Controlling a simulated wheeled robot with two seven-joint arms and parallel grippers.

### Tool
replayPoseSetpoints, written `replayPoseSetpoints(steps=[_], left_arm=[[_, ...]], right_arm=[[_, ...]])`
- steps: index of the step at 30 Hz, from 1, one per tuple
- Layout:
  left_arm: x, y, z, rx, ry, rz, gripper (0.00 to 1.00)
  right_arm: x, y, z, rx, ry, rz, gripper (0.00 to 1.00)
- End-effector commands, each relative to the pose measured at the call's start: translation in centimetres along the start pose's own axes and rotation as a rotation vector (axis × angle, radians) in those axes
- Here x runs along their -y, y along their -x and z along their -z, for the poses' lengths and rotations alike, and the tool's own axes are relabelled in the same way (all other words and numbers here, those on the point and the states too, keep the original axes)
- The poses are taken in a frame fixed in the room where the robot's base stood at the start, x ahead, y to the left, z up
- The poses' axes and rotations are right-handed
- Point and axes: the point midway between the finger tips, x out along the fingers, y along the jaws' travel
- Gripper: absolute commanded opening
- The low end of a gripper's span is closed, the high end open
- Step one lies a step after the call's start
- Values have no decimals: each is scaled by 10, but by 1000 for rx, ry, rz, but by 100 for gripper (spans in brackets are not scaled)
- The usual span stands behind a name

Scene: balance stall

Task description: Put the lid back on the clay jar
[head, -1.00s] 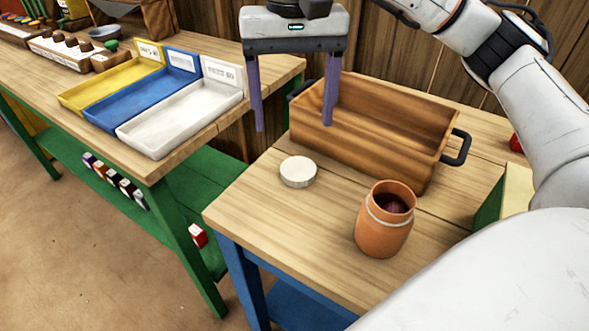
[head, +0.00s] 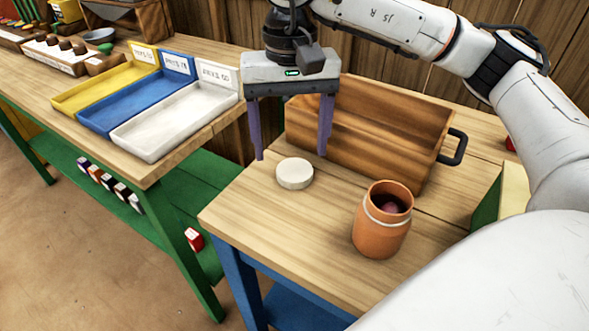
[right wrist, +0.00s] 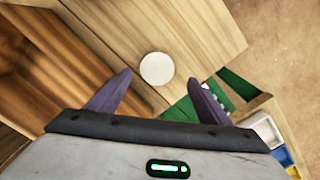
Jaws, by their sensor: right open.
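The clay jar (head: 382,232) stands upright and uncovered on the wooden table, with something dark reddish inside its mouth. The round pale lid (head: 294,173) lies flat on the table to the left of the jar; it also shows in the right wrist view (right wrist: 157,69), ahead of the fingers. My right gripper (head: 290,157) is open and empty, pointing down above and behind the lid, apart from it. In the right wrist view its two purple fingers (right wrist: 163,88) are spread wide. My left gripper is not in view.
A wooden crate (head: 385,125) with dark handles stands behind the lid and jar. Yellow, blue and white trays (head: 160,140) sit on the neighbouring bench to the left. A yellow-and-green box (head: 512,190) is at the right. The table's front left is clear.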

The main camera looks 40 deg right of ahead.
Motion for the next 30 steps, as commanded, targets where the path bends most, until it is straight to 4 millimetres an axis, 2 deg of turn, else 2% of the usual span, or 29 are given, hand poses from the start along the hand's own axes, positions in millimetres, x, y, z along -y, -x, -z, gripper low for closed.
replayPoseSetpoints(steps=[3,9,20,23,28,30], left_arm=[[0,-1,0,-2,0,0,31],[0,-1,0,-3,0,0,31],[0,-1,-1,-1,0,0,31],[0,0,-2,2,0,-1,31],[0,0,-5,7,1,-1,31],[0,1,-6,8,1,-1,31]], right_arm=[[-6,-20,-3,3,-1,-3,72],[-6,-43,-3,3,-1,-1,72],[-6,-45,-3,1,-1,-1,72],[-6,-44,-3,1,-1,0,59],[-6,-44,-3,1,-1,0,30],[-6,-44,-3,1,-1,0,29]])
